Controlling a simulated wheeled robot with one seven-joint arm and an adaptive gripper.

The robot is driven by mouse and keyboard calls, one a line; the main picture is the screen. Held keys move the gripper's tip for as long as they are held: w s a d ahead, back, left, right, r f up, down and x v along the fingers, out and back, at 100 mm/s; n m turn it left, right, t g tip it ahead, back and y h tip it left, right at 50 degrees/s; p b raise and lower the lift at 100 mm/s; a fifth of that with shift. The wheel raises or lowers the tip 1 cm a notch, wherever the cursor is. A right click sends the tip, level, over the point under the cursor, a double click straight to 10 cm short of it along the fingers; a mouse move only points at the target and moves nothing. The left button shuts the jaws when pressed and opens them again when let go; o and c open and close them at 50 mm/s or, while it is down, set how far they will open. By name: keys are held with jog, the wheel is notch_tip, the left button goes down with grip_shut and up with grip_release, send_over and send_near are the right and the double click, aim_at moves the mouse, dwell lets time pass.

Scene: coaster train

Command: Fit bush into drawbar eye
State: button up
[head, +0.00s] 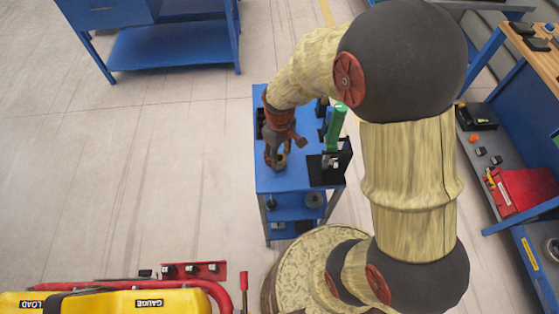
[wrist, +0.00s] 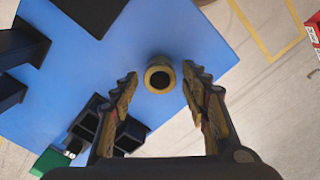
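The bush, a short brass-coloured ring with a dark bore (wrist: 159,78), stands on the blue cart top (wrist: 195,25). In the head view the bush (head: 281,160) shows small beside my fingers. My gripper (wrist: 160,72) is open, with its fingertips on either side of the bush and a visible gap on both sides. In the head view my gripper (head: 275,162) points down at the cart's left part. A black fixture with a green upright part (head: 335,128) stands at the cart's right. I cannot make out the drawbar eye for certain.
Black blocks (wrist: 92,130) stand close to my left finger in the wrist view. The cart's lower shelf (head: 290,207) holds small dark parts. A blue bench (head: 170,45) stands at the back, and a workbench with a red case (head: 522,190) is at right. The floor at left is clear.

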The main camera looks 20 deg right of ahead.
grip_shut()
dwell(0.5)
jog(key=shift+r, duration=0.1)
